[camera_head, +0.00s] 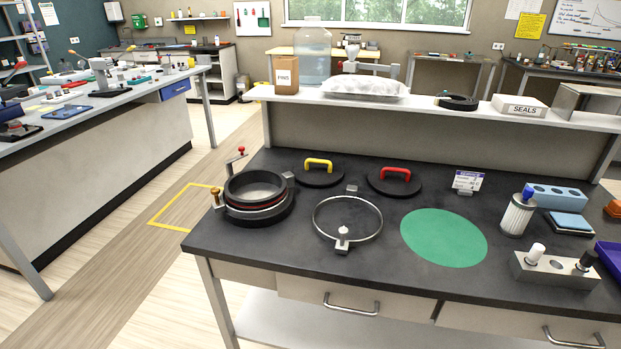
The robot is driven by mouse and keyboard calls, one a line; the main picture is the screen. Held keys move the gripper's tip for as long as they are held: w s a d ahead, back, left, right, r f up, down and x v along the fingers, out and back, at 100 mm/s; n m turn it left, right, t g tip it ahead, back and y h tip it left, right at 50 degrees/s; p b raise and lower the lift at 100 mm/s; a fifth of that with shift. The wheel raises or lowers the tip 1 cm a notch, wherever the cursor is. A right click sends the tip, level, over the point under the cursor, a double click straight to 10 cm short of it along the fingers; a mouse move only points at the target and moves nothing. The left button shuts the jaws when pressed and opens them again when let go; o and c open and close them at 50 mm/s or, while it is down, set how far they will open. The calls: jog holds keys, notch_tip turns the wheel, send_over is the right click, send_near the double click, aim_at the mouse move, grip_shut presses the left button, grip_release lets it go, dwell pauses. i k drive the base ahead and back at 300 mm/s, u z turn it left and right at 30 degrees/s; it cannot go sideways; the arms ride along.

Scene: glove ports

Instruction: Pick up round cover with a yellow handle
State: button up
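The round black cover with a yellow handle (318,174) lies flat at the back left of the dark bench top. Its yellow handle (319,162) arches up from its middle and nothing covers it. A similar black cover with a red handle (395,183) lies just to its right. A black cylindrical port (259,200) with a red ring inside stands to its left, with its top open. My gripper is not in view.
A metal clamp ring (348,219) lies in front of the covers, beside a green disc (443,237). A filter cartridge (517,214) and a metal block (553,271) stand at the right. A raised shelf (420,108) runs behind the covers.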

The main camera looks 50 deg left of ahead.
aim_at(312, 172)
jog(key=z, duration=0.95)
jog(key=i, duration=1)
jog(key=u, duration=3.5)
jog(key=i, duration=0.5)
jog(key=z, duration=0.05)
jog(key=k, duration=0.5)
jog(key=u, duration=1.7)
jog(key=i, duration=0.85)
jog(key=u, duration=0.05)
